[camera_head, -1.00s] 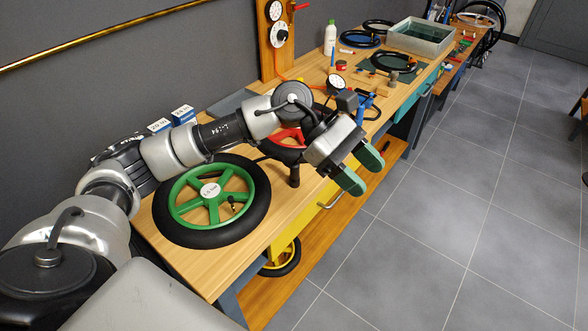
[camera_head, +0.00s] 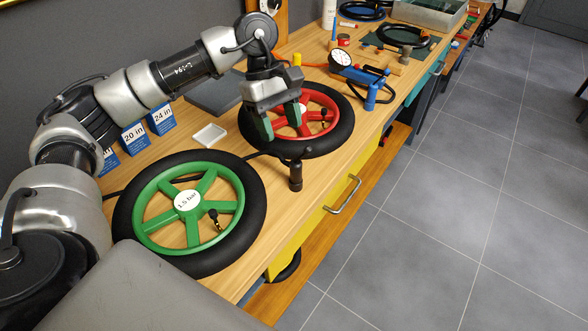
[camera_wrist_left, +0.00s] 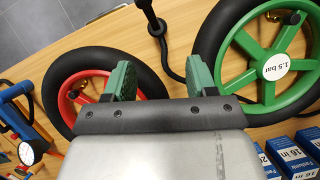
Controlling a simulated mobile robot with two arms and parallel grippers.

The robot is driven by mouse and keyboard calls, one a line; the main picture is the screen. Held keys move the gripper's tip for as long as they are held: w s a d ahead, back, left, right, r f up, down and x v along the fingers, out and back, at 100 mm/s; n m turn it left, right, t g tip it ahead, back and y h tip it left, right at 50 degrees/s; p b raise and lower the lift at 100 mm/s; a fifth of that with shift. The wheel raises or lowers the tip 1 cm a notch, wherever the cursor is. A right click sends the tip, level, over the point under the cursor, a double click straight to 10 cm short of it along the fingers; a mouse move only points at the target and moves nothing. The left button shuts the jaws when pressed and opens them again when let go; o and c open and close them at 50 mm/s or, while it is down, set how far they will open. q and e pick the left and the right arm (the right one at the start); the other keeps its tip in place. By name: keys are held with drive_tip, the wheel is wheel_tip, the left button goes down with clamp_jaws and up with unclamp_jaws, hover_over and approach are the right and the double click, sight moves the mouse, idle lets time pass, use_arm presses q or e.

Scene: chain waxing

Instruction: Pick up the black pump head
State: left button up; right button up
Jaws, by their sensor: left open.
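The black pump head (camera_head: 296,177) stands upright near the table's front edge, between the green wheel and the red wheel, with a black hose running back from its top. It also shows at the top of the left wrist view (camera_wrist_left: 153,20). My left gripper (camera_head: 279,121) is open and empty, with green finger pads. It points down over the left side of the red wheel, behind and above the pump head. In the left wrist view the open fingers (camera_wrist_left: 161,78) have the pump head beyond them, apart from both. My right gripper is not in view.
The green wheel (camera_head: 228,208) marked 1.5 bar lies in front left, and the red wheel (camera_head: 330,95) lies behind. A white tray (camera_head: 210,135) and blue boxes (camera_head: 161,118) are at the back left. A blue pump (camera_head: 371,96) with a gauge (camera_head: 341,58) stands beyond the red wheel.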

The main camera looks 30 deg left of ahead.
sight(294, 160)
use_arm(q)
drive_tip(key=p+x, duration=0.1)
drive_tip(key=x, duration=0.3)
drive_tip(key=shift+s+d, duration=0.2)
drive_tip(key=shift+d, duration=0.05)
drive_tip(key=p+x, duration=0.1)
drive_tip(key=x, duration=0.1)
drive_tip(key=p+x, duration=0.1)
drive_tip(key=x, duration=0.2)
drive_tip(key=shift+w+d, duration=0.15)
drive_tip(key=shift+d, duration=0.2)
drive_tip(key=shift+f, duration=0.15)
drive_tip(key=c, duration=1)
